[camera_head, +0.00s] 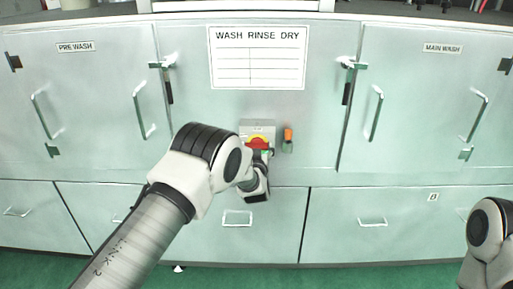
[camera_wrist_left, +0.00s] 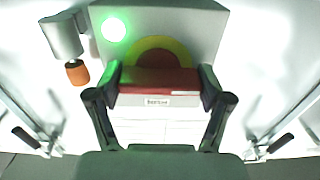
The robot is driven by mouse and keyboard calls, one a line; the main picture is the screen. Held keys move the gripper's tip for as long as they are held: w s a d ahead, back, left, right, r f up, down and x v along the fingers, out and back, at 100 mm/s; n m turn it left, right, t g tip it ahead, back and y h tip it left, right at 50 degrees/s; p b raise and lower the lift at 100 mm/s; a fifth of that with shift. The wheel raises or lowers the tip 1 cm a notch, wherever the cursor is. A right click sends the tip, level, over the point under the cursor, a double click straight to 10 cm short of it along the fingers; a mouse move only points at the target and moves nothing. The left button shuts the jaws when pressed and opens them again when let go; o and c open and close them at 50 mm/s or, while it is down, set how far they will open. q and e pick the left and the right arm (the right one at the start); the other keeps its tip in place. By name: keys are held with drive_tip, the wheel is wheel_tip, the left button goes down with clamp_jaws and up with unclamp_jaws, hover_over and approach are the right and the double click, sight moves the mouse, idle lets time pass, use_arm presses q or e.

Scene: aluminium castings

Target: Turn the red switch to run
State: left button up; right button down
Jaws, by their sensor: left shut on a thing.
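The red switch (camera_head: 258,143) sits on a yellow disc on a grey box (camera_head: 257,127) fixed to the front of the washing machine. In the left wrist view the red handle (camera_wrist_left: 158,80) lies level across the picture, with part of the yellow disc (camera_wrist_left: 158,46) showing behind it. My left gripper (camera_wrist_left: 158,92) is shut on the red handle, one finger at each end. In the head view my left wrist covers the lower part of the switch box. A green light (camera_wrist_left: 114,30) glows on the box. My right arm shows at the lower right; its fingers are out of view.
An orange-tipped fitting (camera_head: 288,136) stands out just right of the box; it also shows in the left wrist view (camera_wrist_left: 77,72). Door handles (camera_head: 376,113) and drawer handles (camera_head: 237,218) project from the machine. Green floor (camera_head: 420,275) lies in front.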

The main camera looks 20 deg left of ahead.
use_arm(q)
drive_tip(key=shift+m, duration=0.3)
drive_tip(key=m+b, duration=0.2)
drive_tip(key=m, duration=0.1)
drive_tip(key=shift+f, duration=0.1)
drive_tip(key=m+b, duration=0.1)
drive_tip(key=m, duration=0.3)
drive_tip(key=shift+m+b, duration=0.35)
drive_tip(key=shift+m, duration=0.05)
drive_tip(key=m, duration=0.4)
drive_tip(key=shift+r+m+b, duration=0.2)
drive_tip(key=shift+m+b, duration=0.1)
drive_tip(key=m, duration=0.4)
drive_tip(key=shift+d+m, duration=0.1)
drive_tip(key=shift+m, duration=0.3)
drive_tip(key=o, duration=1.1)
